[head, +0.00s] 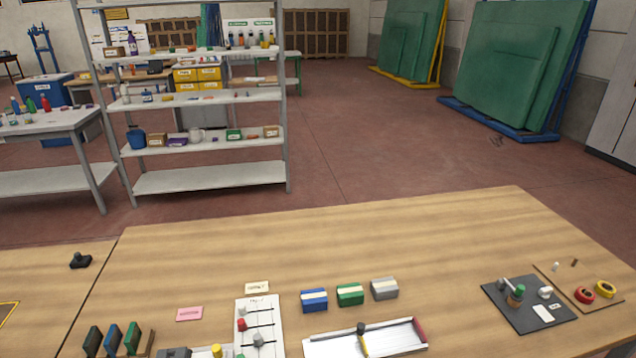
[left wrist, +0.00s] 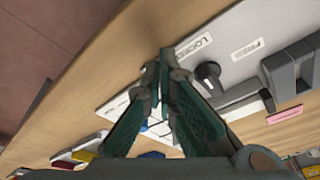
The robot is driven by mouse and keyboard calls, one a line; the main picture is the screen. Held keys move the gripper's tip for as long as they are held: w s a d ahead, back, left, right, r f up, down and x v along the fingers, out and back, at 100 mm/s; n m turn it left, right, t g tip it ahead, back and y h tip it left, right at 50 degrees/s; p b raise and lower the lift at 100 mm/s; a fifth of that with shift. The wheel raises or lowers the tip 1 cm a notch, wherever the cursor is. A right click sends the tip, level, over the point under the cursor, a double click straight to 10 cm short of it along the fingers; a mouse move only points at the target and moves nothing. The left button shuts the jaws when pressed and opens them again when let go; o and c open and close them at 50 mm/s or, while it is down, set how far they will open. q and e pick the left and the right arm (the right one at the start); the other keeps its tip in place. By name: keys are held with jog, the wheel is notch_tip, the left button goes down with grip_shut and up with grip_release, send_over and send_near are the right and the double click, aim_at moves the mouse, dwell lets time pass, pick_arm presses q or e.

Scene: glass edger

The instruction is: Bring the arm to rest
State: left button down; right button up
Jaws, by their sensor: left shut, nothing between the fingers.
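My left gripper (left wrist: 163,58) shows in the left wrist view. Its two green-grey fingers meet at the tips, and nothing is between them. It hangs above the wooden bench, with the tips in front of a pale panel. How high it is above the bench I cannot tell. A black knob (left wrist: 208,72) on the panel is just right of the fingertips, near labels reading LOCKED and FREE. The fingers hide part of the panel. Neither gripper shows in the head view, and my right gripper is in no view.
The wooden bench (head: 400,245) is clear across its middle and far side. Blue (head: 314,300), green (head: 350,295) and grey (head: 384,289) blocks stand near a white tray (head: 390,345). A dark mat (head: 500,293) with small items lies right. A slider panel (head: 250,300) is near the front.

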pick_arm(q)
jog(key=s+a+r+n+y, duration=0.1)
jog(key=s+a+n+y, duration=0.2)
jog(key=s, duration=1.3)
jog(key=s+a+f+n+h, duration=0.1)
jog(key=s+f, duration=0.1)
jog(key=f, duration=0.9)
jog(key=s+a+f+n, duration=0.1)
jog(key=a+f, duration=0.1)
jog(key=f, duration=0.9)
jog(key=s+f+g+b, duration=0.1)
jog(key=s+f, duration=1)
jog(key=s, duration=0.2)
jog(key=shift+g, duration=0.3)
jog(key=shift+s, duration=0.1)
